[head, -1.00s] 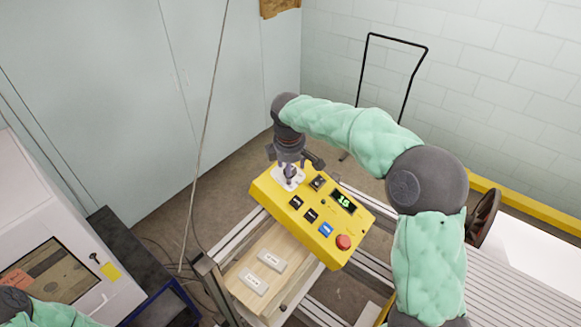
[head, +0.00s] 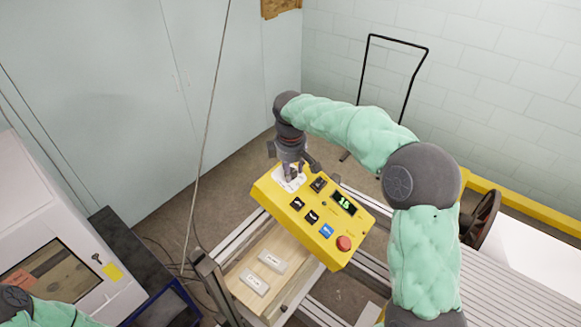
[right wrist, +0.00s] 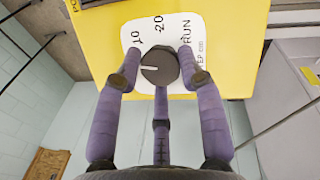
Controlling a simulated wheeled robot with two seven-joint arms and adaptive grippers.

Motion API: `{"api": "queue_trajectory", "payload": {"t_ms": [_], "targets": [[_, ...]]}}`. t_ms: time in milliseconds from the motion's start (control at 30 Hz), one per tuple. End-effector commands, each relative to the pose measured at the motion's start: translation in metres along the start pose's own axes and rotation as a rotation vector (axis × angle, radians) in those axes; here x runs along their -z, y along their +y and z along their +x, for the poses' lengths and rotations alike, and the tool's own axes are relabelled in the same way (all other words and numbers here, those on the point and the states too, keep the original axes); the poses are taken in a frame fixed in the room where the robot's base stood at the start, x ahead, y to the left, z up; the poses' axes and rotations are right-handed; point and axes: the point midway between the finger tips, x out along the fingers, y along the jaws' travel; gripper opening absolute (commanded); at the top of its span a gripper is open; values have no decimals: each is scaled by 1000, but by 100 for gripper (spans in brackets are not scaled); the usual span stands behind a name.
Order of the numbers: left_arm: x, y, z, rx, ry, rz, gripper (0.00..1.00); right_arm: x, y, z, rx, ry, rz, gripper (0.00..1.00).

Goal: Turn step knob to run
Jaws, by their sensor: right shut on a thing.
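The yellow control box (head: 285,205) has a white dial plate (head: 278,182) at its far left corner. In the right wrist view the plate (right wrist: 128,30) reads 10, 20 and RUN, with a STEP label partly hidden. The dark round step knob (right wrist: 160,66) sits at its middle, and its white line points left in that picture, away from RUN. My right gripper (right wrist: 158,74) is shut on the knob, with its fingers around it. In the head view my right gripper (head: 290,172) comes down from above onto the plate. My left gripper is out of view.
The box also bears a green display (head: 344,203), several small buttons and a red stop button (head: 344,243). Two white labelled blocks (head: 272,261) lie on a wooden board (head: 244,268) below. A white machine (head: 50,215) stands at the left. A thin cord hangs left of the box.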

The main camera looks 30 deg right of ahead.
Motion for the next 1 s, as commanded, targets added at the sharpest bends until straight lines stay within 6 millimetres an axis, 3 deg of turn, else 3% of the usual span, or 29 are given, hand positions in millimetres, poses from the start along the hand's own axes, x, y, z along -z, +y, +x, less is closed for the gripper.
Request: {"api": "queue_trajectory", "payload": {"t_ms": [1000], "targets": [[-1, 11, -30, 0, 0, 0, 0, -4, 0, 5, 315, -17, 909, 7]]}}
